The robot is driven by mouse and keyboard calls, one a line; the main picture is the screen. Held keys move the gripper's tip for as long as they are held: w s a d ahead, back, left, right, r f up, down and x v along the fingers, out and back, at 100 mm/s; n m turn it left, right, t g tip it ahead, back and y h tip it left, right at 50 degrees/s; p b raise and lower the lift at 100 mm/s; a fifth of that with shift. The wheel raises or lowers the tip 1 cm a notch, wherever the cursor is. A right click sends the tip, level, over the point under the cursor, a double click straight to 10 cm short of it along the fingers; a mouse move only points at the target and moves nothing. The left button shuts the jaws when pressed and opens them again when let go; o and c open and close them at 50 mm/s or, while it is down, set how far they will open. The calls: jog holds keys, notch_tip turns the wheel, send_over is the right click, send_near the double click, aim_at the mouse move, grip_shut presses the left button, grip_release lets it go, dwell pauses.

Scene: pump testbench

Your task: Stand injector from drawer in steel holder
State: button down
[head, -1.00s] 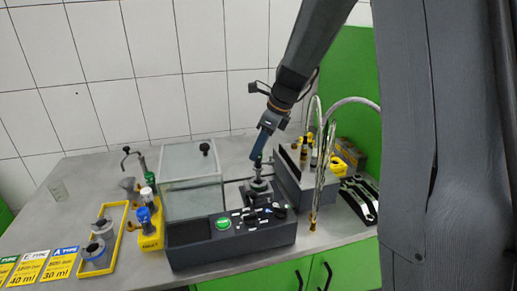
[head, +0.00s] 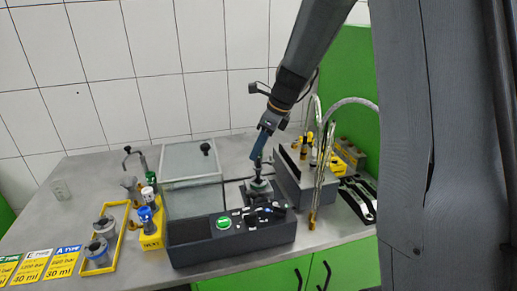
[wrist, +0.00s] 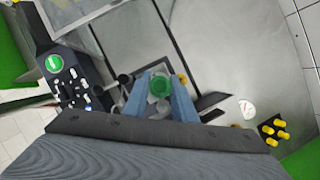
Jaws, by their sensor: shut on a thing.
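My gripper (head: 261,157) points down over the bench unit, just right of the glass box. In the wrist view its blue fingers (wrist: 161,97) are shut on the injector (wrist: 160,85), whose green round top shows between them. In the head view the injector (head: 258,182) is a small upright shape under the fingertips. A grey metal seat (head: 258,191), which looks like the steel holder, lies directly below it. Whether the injector's lower end is inside the seat or just above it, I cannot tell.
The glass box (head: 193,180) stands close left of my gripper. The control panel (head: 232,238) with a green button is in front. Curved metal hoses (head: 322,170) and a grey block (head: 295,180) stand close right. A yellow rack (head: 152,230) with injectors is left.

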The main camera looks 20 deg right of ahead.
jog(key=shift+f, duration=0.15)
jog(key=shift+f, duration=0.35)
jog(key=shift+f+b, duration=0.85)
jog(key=shift+f, duration=1.3)
dwell(0.8)
jog(key=c, duration=1.4)
grip_release()
notch_tip(320, 180, up, 7)
jog(key=p, duration=0.7)
